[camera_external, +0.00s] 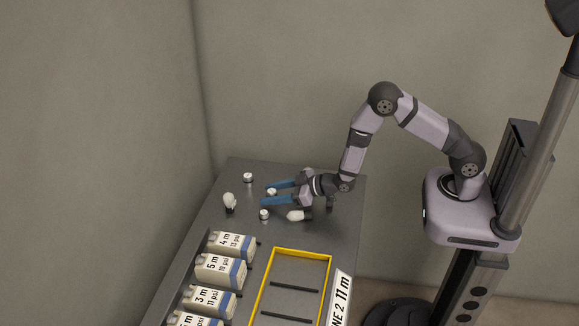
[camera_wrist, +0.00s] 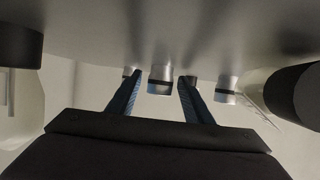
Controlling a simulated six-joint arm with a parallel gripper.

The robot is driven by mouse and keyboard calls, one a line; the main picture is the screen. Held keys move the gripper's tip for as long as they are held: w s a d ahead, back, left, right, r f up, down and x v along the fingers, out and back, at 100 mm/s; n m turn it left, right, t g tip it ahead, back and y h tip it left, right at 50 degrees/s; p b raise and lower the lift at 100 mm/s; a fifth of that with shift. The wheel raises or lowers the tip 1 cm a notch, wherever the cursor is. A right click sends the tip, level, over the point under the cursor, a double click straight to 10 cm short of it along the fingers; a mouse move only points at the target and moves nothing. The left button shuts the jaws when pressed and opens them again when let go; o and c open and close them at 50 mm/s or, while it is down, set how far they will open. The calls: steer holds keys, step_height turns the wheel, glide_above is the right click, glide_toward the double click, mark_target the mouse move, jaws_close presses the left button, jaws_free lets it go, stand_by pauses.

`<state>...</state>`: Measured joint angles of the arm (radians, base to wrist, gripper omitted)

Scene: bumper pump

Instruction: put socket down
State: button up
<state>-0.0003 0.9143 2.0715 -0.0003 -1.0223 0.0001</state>
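Three small white sockets with dark bands stand on the dark table in the external view: one at the back (camera_external: 248,177), one in the middle (camera_external: 271,191) and one nearer the front (camera_external: 264,214). My gripper (camera_external: 267,194) is low over the table with its blue fingers spread. The middle socket shows between the fingers near their tips. In the wrist view a socket (camera_wrist: 161,80) appears between the open fingertips (camera_wrist: 158,78), with a gap on both sides. Another socket (camera_wrist: 228,88) is right of the fingers. Small pieces behind the fingertips are partly hidden.
White bulb-shaped pieces with dark ends are at the left (camera_external: 230,202) and beside my gripper (camera_external: 296,215). Several labelled boxes (camera_external: 220,271) line the table's left front. A yellow-rimmed tray (camera_external: 302,253) with dark dividers lies in front. The table's back right is mostly clear.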

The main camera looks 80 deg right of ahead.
steer(key=shift+r, duration=0.1)
steer(key=shift+r, duration=0.2)
steer(key=shift+s, duration=0.25)
steer(key=b+v, duration=0.1)
steer(key=v, duration=1)
steer(key=shift+s+r+b, duration=0.15)
steer(key=shift+s+b, duration=0.05)
steer(key=shift+b, duration=0.15)
steer(key=shift+s+g+p, duration=0.4)
steer(key=shift+s+g, duration=0.1)
steer(key=shift+g, duration=0.4)
steer(key=s+g+p, duration=0.1)
steer(key=s+g, duration=0.1)
steer(key=s, duration=0.1)
steer(key=s+g, duration=0.3)
steer(key=s, duration=0.1)
steer(key=shift+s+p, duration=0.1)
steer(key=shift+p, duration=0.25)
steer(key=s+r+g+p, duration=0.1)
steer(key=s+r+g, duration=0.1)
steer(key=s, duration=0.6)
steer(key=s+r+g+p, duration=0.1)
steer(key=s+r+g, duration=0.2)
steer(key=s, duration=0.4)
steer(key=shift+s+r+g, duration=0.35)
steer(key=shift+s+g, duration=0.05)
steer(key=shift+g, duration=0.5)
